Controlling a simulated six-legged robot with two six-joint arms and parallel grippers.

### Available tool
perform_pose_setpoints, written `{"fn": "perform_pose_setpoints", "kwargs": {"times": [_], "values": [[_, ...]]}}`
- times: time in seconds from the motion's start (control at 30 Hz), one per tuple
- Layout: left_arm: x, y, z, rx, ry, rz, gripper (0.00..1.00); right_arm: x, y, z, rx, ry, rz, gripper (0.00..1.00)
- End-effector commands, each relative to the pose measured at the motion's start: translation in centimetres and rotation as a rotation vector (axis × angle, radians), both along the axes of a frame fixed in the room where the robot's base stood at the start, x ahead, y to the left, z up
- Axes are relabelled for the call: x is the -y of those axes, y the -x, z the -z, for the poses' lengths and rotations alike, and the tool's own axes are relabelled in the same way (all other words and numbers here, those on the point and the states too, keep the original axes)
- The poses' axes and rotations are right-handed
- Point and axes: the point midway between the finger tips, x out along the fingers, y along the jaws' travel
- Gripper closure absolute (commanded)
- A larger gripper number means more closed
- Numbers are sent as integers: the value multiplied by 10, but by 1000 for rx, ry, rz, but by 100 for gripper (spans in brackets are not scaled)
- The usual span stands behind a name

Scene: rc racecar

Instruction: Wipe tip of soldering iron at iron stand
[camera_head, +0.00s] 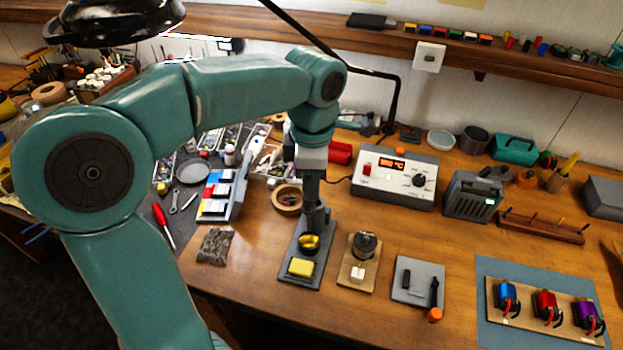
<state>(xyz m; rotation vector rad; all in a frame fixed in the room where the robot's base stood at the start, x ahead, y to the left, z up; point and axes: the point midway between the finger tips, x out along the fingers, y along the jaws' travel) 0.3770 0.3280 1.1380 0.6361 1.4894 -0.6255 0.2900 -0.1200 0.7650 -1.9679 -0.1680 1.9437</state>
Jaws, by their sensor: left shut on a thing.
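My left gripper (314,204) comes straight down from above and is shut on a dark, slim thing, likely the soldering iron, which the gripper mostly hides. It is over the rear of the iron stand (286,272), a dark grey base near the table's front edge. The stand carries a round holder with golden brass wool (309,242) and a yellow sponge (300,268) in front of it. The gripper is just behind the brass wool. The iron's tip is hidden, so I cannot tell whether it touches the wool. My right gripper is out of view.
Right of the stand are a small wooden block holder (345,280) and a grey tray (422,296). Behind stands the soldering station (393,178) with a lit display. A blue mat (490,270) carries several motors. A tape roll (287,198) lies left of the gripper.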

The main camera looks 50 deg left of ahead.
Motion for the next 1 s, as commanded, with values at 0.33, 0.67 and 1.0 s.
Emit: {"fn": "perform_pose_setpoints", "kwargs": {"times": [0.33, 0.67, 1.0], "values": [[0, 0, 6, 0, 0, 0, 100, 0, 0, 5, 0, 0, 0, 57], [0, -1, 11, 0, 0, 0, 100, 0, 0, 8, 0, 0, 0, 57], [0, -1, 10, 0, 0, 0, 100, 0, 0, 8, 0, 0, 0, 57]]}}
